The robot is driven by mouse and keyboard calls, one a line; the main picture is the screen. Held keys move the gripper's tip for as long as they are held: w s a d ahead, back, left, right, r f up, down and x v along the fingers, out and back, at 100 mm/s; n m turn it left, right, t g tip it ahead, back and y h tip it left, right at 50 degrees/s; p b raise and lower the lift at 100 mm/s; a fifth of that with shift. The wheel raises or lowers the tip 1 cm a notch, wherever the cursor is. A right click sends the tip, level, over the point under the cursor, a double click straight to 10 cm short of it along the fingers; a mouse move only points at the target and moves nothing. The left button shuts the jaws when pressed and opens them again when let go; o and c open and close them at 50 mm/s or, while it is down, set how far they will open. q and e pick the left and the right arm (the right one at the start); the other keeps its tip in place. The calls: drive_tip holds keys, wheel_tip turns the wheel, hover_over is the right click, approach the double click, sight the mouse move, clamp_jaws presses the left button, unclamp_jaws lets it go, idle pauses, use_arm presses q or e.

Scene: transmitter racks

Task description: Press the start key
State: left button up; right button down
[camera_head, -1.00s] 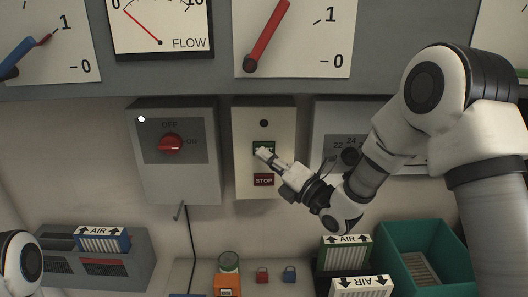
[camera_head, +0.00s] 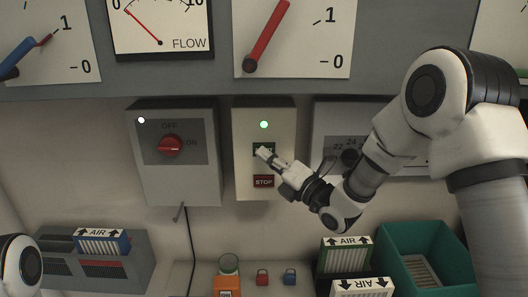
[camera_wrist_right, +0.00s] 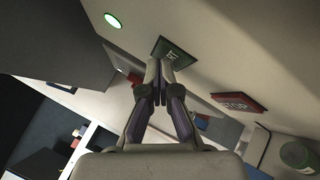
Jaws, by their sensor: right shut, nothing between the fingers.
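The start key is a green key (camera_wrist_right: 178,52) on the pale start/stop box (camera_head: 248,118). A round lamp (camera_head: 264,125) above the green key glows green. My right gripper is shut and empty, its fingertips (camera_wrist_right: 160,68) at the green key's lower edge in the wrist view; I cannot tell whether they touch it. My left gripper is not in view; only part of my left arm shows.
Left of the box is a grey switch box with a red OFF/ON knob (camera_head: 170,145) and a white lit lamp (camera_head: 141,120). A dial box (camera_head: 340,120) stands at right, partly behind my arm. Below are filters, padlocks and a green bin (camera_head: 412,228).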

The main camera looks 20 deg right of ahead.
idle(0.3)
drive_tip(key=shift+s+a+f+b, duration=0.15)
drive_tip(key=shift+s+b, duration=0.4)
drive_tip(key=shift+b, duration=0.05)
drive_tip(key=shift+s+a, duration=0.1)
drive_tip(key=shift+s, duration=0.15)
drive_tip(key=s+b, duration=0.1)
drive_tip(key=s, duration=0.1)
drive_tip(key=s+a+b, duration=0.1)
drive_tip(key=s, duration=0.1)
drive_tip(key=shift+s+a+b, duration=0.2)
drive_tip(key=shift+s+b, duration=0.2)
